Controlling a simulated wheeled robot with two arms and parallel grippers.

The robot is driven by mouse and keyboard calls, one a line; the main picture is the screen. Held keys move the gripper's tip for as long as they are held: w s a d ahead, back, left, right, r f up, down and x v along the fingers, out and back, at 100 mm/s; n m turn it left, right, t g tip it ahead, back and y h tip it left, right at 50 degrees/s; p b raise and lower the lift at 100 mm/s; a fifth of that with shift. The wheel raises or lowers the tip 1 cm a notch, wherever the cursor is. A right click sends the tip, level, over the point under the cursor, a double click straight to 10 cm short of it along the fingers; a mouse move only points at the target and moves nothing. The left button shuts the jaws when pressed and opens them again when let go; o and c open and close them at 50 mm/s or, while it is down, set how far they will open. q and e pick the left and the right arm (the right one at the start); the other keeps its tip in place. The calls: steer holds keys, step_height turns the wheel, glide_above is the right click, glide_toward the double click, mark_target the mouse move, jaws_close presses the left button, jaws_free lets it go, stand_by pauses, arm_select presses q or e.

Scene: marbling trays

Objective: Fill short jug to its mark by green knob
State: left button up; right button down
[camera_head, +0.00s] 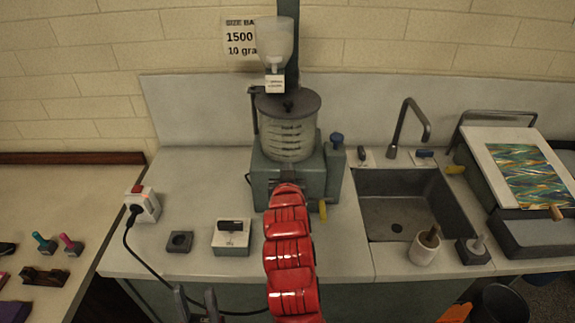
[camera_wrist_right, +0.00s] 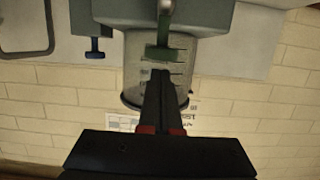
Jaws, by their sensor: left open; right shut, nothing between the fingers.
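A dark green knob or bar (camera_wrist_right: 165,53) shows in the right wrist view, at the end of a green stem, in front of a clear marked vessel (camera_wrist_right: 187,70). My right gripper (camera_wrist_right: 160,75) is shut and empty, its fingertips close to the green part; I cannot tell whether they touch. In the head view the marked vessel (camera_head: 289,140) sits under a dark lid on the grey-green machine (camera_head: 260,182), and my red right arm covers the machine's front. No short jug can be made out. My left gripper (camera_head: 197,305) is open and empty at the bottom edge.
The sink (camera_head: 400,212), a white pot (camera_head: 424,250) and a marbling tray stand right.

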steer(key=shift+f, duration=0.3)
step_height(320, 180, down, 3)
steer(key=b, duration=0.3)
steer(key=shift+r, duration=0.1)
stand_by(1.6)
